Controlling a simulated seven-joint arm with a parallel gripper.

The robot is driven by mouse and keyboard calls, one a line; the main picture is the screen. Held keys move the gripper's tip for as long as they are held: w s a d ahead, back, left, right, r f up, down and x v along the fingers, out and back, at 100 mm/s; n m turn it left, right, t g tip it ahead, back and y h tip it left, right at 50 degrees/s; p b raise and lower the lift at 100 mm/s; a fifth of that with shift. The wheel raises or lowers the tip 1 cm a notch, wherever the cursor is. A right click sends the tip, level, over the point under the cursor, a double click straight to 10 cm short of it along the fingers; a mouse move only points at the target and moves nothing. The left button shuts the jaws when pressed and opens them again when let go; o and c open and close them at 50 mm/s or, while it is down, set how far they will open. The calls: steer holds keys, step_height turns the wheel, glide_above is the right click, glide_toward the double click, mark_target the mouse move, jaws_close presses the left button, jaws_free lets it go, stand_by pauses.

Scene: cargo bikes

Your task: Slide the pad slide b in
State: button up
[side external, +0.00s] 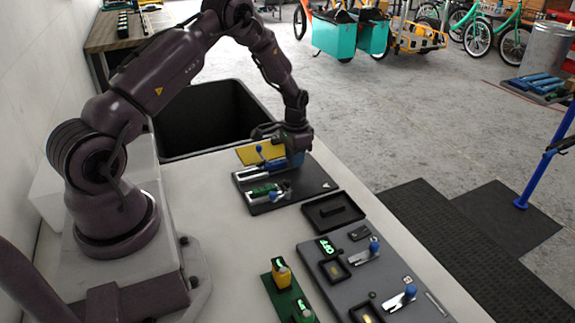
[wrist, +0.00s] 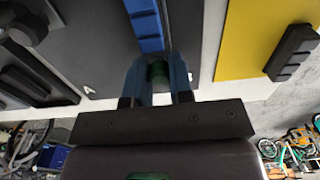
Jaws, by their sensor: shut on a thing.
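A blue ribbed block (wrist: 145,25) lies just beyond the knob on a dark board (wrist: 90,25). In the side external view my gripper (side external: 285,152) is low over the far end of that dark board (side external: 306,187), by a blue part (side external: 279,164). A green block (side external: 262,192) in a pale metal fitting sits nearer on the same board. I cannot read which part is pad slide b, and the gripper hides much of the held piece.
A yellow panel (side external: 249,155) lies beside the board; its black handle (wrist: 292,52) shows in the wrist view. A black tray (side external: 333,211), a grey board (side external: 330,285) with blue-knobbed fittings and a green board (side external: 290,303) stand nearer. A large black bin (side external: 205,115) is behind.

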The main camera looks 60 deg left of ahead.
mark_target(273, 163)
steer(key=shift+s, duration=3.15)
steer(key=o, duration=0.6)
steer(key=shift+o, duration=0.2)
steer(key=shift+a+r, duration=0.1)
steer(key=shift+r, duration=2.2)
steer(key=shift+w+r, duration=0.5)
steer(key=shift+w, duration=0.5)
steer(key=shift+w+r, duration=0.45)
steer(key=shift+w, duration=0.55)
steer(key=shift+w+r, duration=0.5)
steer(key=shift+w, duration=0.5)
